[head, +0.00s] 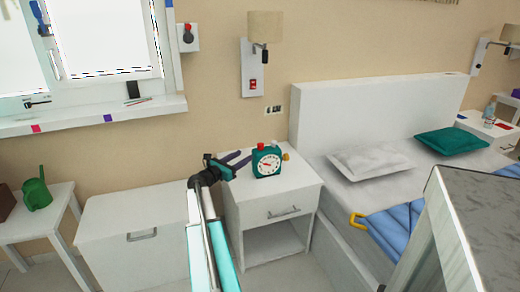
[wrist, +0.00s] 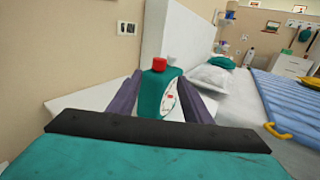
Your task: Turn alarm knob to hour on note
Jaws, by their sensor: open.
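A teal alarm clock (head: 266,165) with a white face and a red button on top stands on the white nightstand (head: 270,212). A small yellow knob (head: 286,156) sticks out from its right side in the head view. My gripper (head: 247,160) is open just left of the clock, its dark purple fingers pointing at it. In the wrist view the clock (wrist: 152,95) appears between the two spread fingers, seen from its side, with its face turned right; the knob does not show there. I cannot make out a note or its hour.
A wall lamp (head: 264,28) with a red switch hangs above the nightstand. The bed (head: 355,98) stands on the right, with pillows and a blue blanket. A white cabinet (head: 135,235) is on the left. A grey-topped panel (head: 480,215) fills the lower right.

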